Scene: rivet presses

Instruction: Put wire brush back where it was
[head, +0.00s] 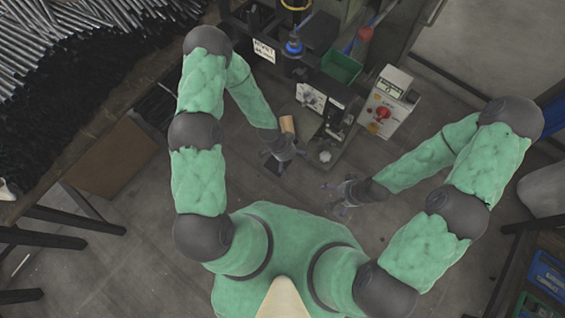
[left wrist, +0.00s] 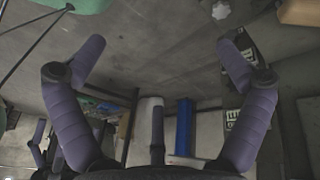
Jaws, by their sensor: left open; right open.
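A tan, wood-coloured block-like piece (head: 287,124) shows just above my left gripper (head: 281,152) in the head view. It may be the wire brush, but no bristles can be made out. A similar tan piece (left wrist: 299,12) is cut off at the top right corner of the left wrist view. My left gripper (left wrist: 162,62) is open there, with nothing between its purple fingers. My right gripper (head: 343,194) is open and empty, lower and to the right of the left one in the head view.
The rivet press (head: 294,48) stands at the top middle. A green bin (head: 341,66) and a control box with a red button (head: 386,106) are right of it. A small white round piece (head: 325,156) is near the grippers. Metal rods (head: 70,35) fill the upper left.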

